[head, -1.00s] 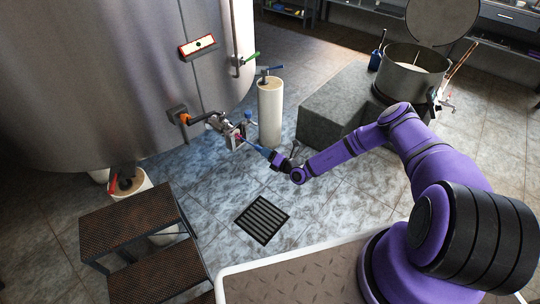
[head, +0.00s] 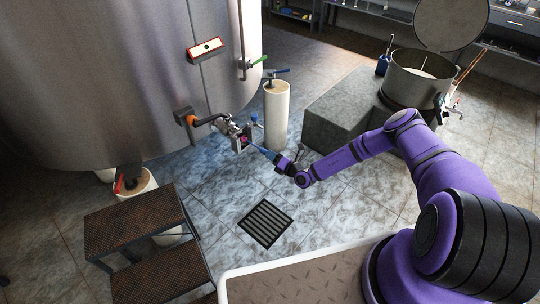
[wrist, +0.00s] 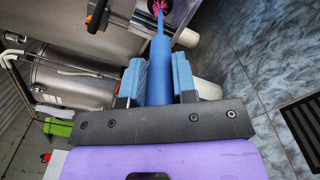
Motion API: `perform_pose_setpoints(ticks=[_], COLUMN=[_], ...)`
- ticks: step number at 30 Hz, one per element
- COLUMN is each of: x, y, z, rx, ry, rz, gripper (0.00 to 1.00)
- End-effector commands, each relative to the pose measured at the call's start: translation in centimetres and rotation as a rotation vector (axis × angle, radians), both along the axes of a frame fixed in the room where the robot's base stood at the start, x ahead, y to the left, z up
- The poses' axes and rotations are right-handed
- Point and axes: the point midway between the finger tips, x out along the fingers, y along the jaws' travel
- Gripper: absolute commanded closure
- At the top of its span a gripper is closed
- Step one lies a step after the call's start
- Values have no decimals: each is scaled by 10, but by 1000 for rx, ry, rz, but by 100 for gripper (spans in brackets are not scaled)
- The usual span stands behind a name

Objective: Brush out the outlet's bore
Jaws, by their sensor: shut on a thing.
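The outlet (head: 238,136) is a metal valve fitting low on the side of the big steel tank (head: 120,80). Its open end faces my arm. My gripper (wrist: 157,80) is shut on the blue handle of a brush (wrist: 159,52), between two blue finger pads. The brush's pink bristles (wrist: 158,7) show at the dark round mouth of the outlet, at the top edge of the wrist view. How deep they sit in the bore cannot be told. In the head view, my gripper (head: 276,158) is just right of the outlet, with the brush pointing at it.
A white cylinder (head: 276,115) stands behind the outlet. Dark steps (head: 135,225) are at the lower left, with a white bucket (head: 137,183) behind. A floor drain (head: 265,222) lies below my gripper. A grey block (head: 335,120) and a steel pot (head: 412,85) stand to the right.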

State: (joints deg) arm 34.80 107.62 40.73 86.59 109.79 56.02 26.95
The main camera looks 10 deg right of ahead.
Motion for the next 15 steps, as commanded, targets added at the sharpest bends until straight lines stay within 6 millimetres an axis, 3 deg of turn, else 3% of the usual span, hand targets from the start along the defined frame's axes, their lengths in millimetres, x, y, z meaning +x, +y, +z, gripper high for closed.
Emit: perform_pose_setpoints(ticks=[15], x=[-29], y=[-21], z=[0], rx=[0], ry=[1], rz=[-1], gripper=[98])
